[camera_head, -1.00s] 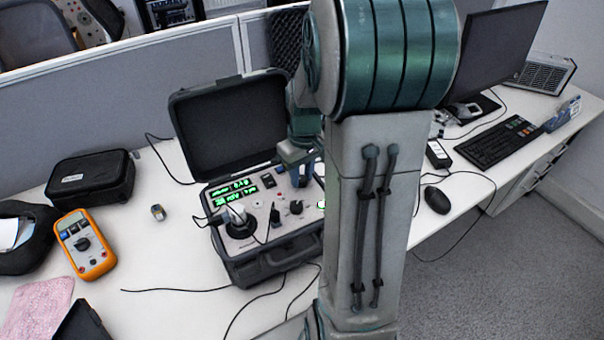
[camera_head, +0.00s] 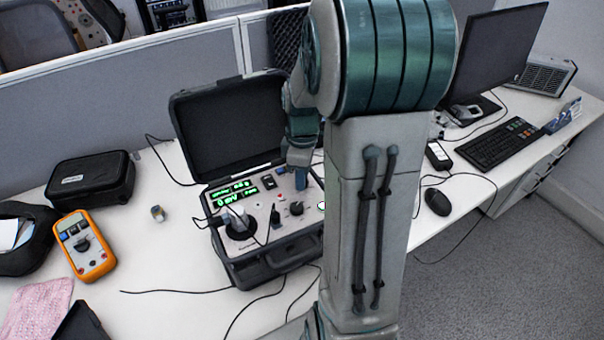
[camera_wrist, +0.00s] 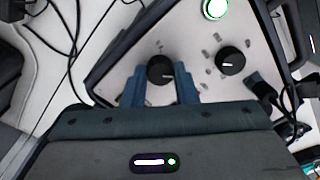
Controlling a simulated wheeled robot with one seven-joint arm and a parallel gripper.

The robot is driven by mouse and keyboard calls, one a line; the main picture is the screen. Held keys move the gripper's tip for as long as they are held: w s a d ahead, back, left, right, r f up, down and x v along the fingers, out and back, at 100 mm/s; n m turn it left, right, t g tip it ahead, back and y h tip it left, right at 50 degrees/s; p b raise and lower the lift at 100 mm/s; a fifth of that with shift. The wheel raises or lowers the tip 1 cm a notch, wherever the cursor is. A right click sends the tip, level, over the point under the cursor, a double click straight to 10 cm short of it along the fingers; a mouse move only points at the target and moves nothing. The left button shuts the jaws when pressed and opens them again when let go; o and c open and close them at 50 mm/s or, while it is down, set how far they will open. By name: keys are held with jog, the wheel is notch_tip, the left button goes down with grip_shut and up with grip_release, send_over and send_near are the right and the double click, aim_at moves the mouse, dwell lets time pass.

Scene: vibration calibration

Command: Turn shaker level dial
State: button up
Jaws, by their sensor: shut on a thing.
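The open black case (camera_head: 270,262) stands on the desk with a light control panel (camera_head: 262,207) facing up. My gripper (camera_head: 301,186) points down over the panel's back right part. In the wrist view its two blue fingers (camera_wrist: 161,85) stand on either side of a black dial (camera_wrist: 161,69) with a white mark, shut on it. A second black dial (camera_wrist: 230,61) is to the right of it; a black dial (camera_head: 296,208) also shows in front of my gripper in the head view. Dial labels are too small to read. The held dial is hidden in the head view.
A lit green button (camera_wrist: 215,9) is near the dials. A round black shaker (camera_head: 239,228) and green displays (camera_head: 232,192) are on the panel's left. The raised lid (camera_head: 233,125) stands behind. An orange multimeter (camera_head: 86,246) and black pouch (camera_head: 91,179) lie left.

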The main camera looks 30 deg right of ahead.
jog(key=shift+r+n, duration=0.1)
jog(key=shift+n, duration=0.2)
jog(key=o, duration=1)
jog(key=r, duration=1.3)
jog(key=shift+w+d+r, duration=0.2)
jog(key=shift+w+r, duration=0.1)
jog(key=shift+r, duration=0.05)
